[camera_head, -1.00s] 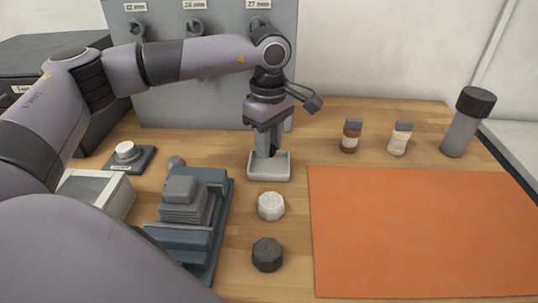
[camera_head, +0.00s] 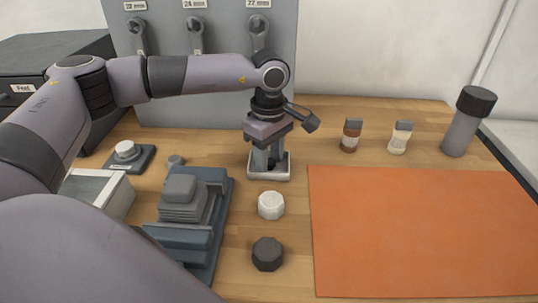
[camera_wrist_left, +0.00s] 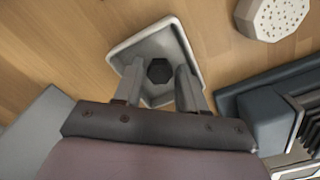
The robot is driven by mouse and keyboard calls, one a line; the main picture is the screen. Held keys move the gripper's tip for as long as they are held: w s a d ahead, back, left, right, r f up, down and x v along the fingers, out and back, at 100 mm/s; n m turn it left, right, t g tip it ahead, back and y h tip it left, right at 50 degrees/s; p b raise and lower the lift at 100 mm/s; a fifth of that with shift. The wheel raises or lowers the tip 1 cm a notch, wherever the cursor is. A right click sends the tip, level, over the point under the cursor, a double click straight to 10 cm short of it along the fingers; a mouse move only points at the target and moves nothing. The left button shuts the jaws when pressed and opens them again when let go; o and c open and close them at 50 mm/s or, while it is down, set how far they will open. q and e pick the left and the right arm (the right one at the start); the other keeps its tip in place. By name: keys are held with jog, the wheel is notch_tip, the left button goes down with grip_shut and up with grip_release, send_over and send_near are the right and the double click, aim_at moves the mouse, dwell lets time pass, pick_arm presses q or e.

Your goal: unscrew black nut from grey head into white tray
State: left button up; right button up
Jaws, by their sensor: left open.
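The white tray (camera_head: 270,176) stands on the bench under my left gripper (camera_head: 268,164). The gripper is open, pointing down, with its fingertips low inside the tray. In the left wrist view, the black nut (camera_wrist_left: 160,71) lies in the white tray (camera_wrist_left: 147,42), between the two spread fingers of my left gripper (camera_wrist_left: 157,82), with a gap visible on both sides. In the head view the fingers mostly hide the nut. The grey head (camera_head: 180,190) sits on a blue-grey base to the left of the tray. My right gripper is not in view.
A white round knob (camera_head: 271,205) and a dark faceted knob (camera_head: 267,254) stand in front of the tray. An orange mat (camera_head: 420,230) fills the right. Two small bottles (camera_head: 351,135) and a grey cylinder (camera_head: 461,132) stand behind it. A grey panel (camera_head: 215,95) rises behind the tray.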

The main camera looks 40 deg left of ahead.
aim_at(269, 161)
pick_arm(q)
notch_tip(269, 161, up, 12)
jog(key=shift+r, duration=0.2)
dwell(0.4)
